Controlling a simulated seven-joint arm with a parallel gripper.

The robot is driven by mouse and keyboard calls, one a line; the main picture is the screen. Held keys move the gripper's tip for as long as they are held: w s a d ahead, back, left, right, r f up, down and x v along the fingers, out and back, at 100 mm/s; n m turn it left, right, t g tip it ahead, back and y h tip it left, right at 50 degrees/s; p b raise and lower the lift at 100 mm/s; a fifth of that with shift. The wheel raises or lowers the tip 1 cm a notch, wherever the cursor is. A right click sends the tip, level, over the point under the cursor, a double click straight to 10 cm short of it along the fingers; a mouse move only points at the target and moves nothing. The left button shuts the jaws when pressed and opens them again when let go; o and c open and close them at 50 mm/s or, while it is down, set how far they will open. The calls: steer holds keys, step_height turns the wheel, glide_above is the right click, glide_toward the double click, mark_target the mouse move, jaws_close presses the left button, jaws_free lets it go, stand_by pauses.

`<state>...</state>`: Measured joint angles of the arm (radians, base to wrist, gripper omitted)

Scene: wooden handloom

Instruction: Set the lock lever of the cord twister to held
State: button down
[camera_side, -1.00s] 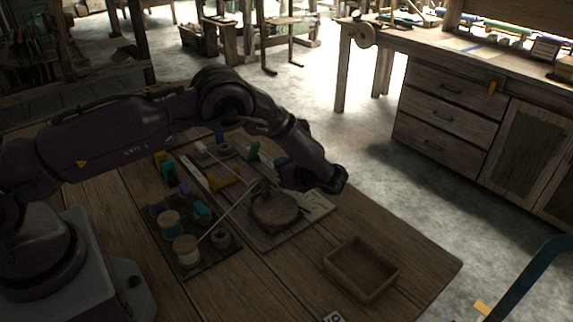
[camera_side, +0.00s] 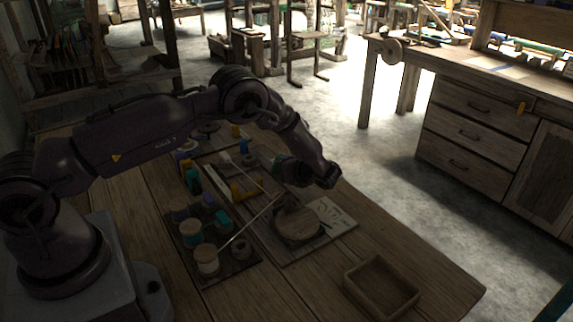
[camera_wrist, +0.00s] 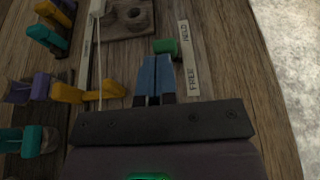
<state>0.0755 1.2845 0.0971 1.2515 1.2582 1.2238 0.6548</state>
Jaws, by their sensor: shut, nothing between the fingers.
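The lock lever shows as a green knob (camera_wrist: 166,46) in the wrist view, left of the label strip. It sits beside the lower end of the HELD label (camera_wrist: 184,32), above the level of the FREE label (camera_wrist: 193,76). My gripper (camera_wrist: 154,60) has its blue fingers together, empty, with the tips just below and left of the knob. I cannot tell whether they touch it. A wooden block with a dark hole (camera_wrist: 130,18) lies beyond the knob. In the side view my dark wrist hides the area under it, and I cannot make out the lever there.
Spools (camera_side: 206,259) stand in a dark tray at the left. Yellow hooks (camera_wrist: 68,92) and a thin pale rod (camera_wrist: 99,62) lie left of my fingers. An empty wooden tray (camera_side: 381,288) stands front right.

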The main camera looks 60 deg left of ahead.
mark_target(273, 166)
steer(key=shift+a+r+h, duration=0.45)
steer(key=shift+a+h, duration=0.05)
steer(key=shift+h, duration=0.3)
steer(key=shift+a+r+h, duration=0.25)
steer(key=shift+a+h, duration=0.1)
steer(key=shift+h, duration=0.05)
steer(key=shift+a+r+h, duration=0.2)
steer(key=shift+a+h, duration=0.2)
steer(key=shift+h, duration=0.2)
steer(key=shift+a+r+h, duration=0.2)
steer(key=shift+a+h, duration=0.2)
steer(key=shift+h, duration=0.2)
steer(key=a+h, duration=0.1)
steer(key=h, duration=0.1)
steer(key=a+h, duration=0.2)
steer(key=shift+r, duration=0.2)
steer(key=shift+d, duration=0.1)
steer(key=shift+r, duration=0.1)
steer(key=shift+r, duration=0.75)
